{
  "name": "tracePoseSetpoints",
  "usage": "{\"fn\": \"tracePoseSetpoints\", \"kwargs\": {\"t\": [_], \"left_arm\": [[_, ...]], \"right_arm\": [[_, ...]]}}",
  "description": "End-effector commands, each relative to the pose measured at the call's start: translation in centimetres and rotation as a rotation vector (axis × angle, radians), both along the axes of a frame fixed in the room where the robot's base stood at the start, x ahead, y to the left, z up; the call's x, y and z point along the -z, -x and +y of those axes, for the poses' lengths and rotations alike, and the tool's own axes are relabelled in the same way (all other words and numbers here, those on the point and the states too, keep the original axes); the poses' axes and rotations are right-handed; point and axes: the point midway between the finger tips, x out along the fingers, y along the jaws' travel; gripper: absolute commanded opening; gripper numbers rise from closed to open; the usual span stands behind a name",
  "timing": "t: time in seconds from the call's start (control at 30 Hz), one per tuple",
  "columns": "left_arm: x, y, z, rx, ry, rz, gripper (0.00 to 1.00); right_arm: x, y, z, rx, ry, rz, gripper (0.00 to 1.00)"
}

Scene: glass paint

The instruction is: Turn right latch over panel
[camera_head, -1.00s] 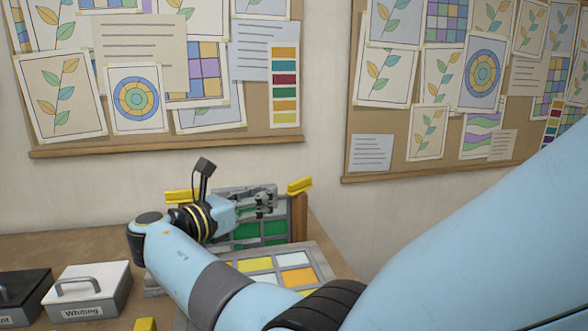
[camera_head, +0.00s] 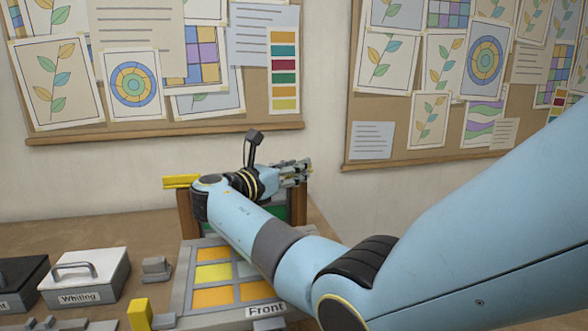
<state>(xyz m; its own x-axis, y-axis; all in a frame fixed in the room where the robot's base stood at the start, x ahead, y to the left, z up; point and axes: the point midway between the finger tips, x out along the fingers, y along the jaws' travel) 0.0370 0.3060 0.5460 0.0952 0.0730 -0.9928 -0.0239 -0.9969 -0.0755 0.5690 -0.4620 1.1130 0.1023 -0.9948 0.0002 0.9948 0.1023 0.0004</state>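My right gripper (camera_head: 298,172) is at the upper right of the upright wooden rack (camera_head: 187,213), at the place of the right latch. The gripper hides most or all of that latch, so its angle and any contact cannot be told. The finger gap is too small to judge. The yellow left latch (camera_head: 181,181) lies roughly level on top of the left post. The upright panel is mostly hidden by my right forearm; a sliver of green glass (camera_head: 290,213) shows. My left gripper is not in view.
A glass panel marked Front (camera_head: 266,310), with yellow and orange panes, lies flat before the rack. A white Whiting box (camera_head: 85,277) and a black box (camera_head: 18,283) stand left. A yellow block (camera_head: 140,314) is near the front. Pinboards (camera_head: 160,130) hang behind.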

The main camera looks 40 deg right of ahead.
Motion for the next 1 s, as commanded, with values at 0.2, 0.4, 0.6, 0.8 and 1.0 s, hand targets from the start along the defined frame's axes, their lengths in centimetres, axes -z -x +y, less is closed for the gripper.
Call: {"fn": "tracePoseSetpoints", "kwargs": {"t": [0.2,0.4,0.6,0.8,1.0], "left_arm": [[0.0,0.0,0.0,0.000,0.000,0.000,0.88],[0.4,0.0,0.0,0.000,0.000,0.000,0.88],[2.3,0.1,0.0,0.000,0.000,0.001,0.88],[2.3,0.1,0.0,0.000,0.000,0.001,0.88],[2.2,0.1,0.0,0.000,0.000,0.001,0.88]], "right_arm": [[0.0,0.0,0.0,-0.001,0.000,0.000,0.00],[0.1,-0.2,0.0,0.009,-0.001,-0.002,0.00],[0.3,-0.4,0.1,0.103,-0.001,-0.002,0.00],[0.0,-0.3,0.1,0.121,-0.001,-0.001,0.00],[0.0,-0.3,0.1,0.121,-0.002,-0.002,0.26]]}}
